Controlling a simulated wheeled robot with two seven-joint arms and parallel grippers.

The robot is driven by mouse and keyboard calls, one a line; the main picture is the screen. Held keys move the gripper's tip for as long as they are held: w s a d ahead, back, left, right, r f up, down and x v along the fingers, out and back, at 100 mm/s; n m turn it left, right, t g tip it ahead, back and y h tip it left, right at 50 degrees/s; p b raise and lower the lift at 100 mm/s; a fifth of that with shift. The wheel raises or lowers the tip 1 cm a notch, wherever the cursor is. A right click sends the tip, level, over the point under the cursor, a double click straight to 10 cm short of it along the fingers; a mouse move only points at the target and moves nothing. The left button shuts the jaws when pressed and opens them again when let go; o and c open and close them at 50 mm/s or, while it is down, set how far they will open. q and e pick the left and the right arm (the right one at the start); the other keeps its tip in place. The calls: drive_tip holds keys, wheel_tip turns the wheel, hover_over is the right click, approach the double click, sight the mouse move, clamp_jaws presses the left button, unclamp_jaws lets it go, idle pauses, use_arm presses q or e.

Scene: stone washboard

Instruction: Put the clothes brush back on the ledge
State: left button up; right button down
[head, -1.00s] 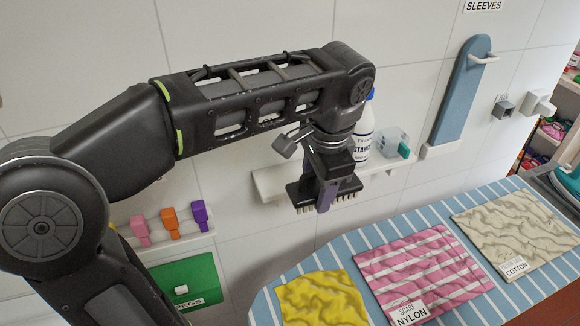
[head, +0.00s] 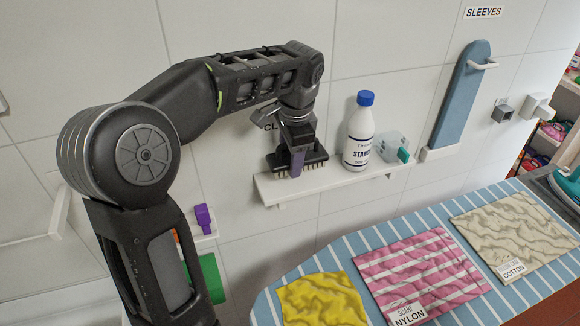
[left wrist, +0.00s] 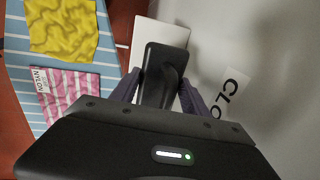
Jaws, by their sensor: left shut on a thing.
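The clothes brush (head: 315,158) is dark with pale bristles pointing down. In the head view it is at the left part of the white wall ledge (head: 338,183), its bristles at or just above the ledge top; I cannot tell whether they touch. My left gripper (head: 297,166) is shut on the brush from above. In the left wrist view the brush's dark handle (left wrist: 165,62) sits between the two purple-grey fingers, with the white ledge (left wrist: 160,33) beyond it. My right gripper is not in view.
A white starch bottle (head: 359,135) with a blue cap stands on the ledge right of the brush, with a clear and teal item (head: 393,148) further right. An ironing board with yellow, pink striped and beige cloths (head: 418,268) lies in front below. A blue sleeve board (head: 461,95) hangs at right.

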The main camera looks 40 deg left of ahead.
use_arm(q)
wheel_tip(320, 180, down, 4)
drive_tip(key=shift+r+b, duration=0.1)
drive_tip(key=shift+b, duration=1.15)
drive_tip(key=shift+w+a, duration=0.1)
drive_tip(key=shift+a, duration=0.05)
drive_tip(key=o, duration=1.2)
drive_tip(key=shift+c, duration=0.2)
